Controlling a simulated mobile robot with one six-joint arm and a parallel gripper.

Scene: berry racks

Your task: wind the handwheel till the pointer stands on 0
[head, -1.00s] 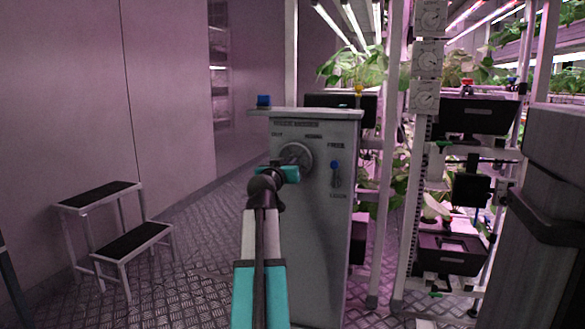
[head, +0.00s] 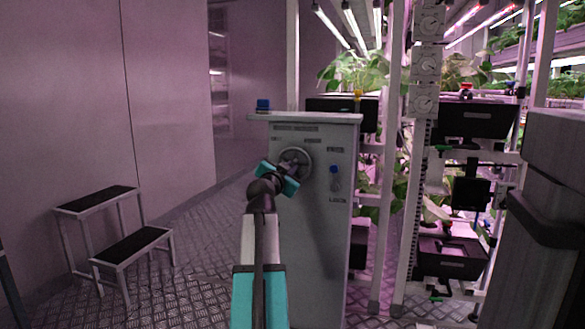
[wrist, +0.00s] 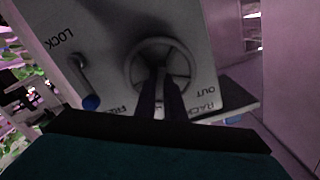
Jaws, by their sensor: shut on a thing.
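The round grey handwheel (head: 305,157) is on the front of a grey cabinet (head: 313,230). My gripper (head: 287,168) is at the wheel's lower left, its wrist tilted and hiding part of the wheel. I cannot tell where the pointer stands.
A small blue object (head: 263,104) is on the cabinet's top left. A two-step stool (head: 130,246) stands at left. Plant racks (head: 388,150) are close behind and to the right. A dark grey block (head: 548,210) fills the right edge. The floor between stool and cabinet is clear.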

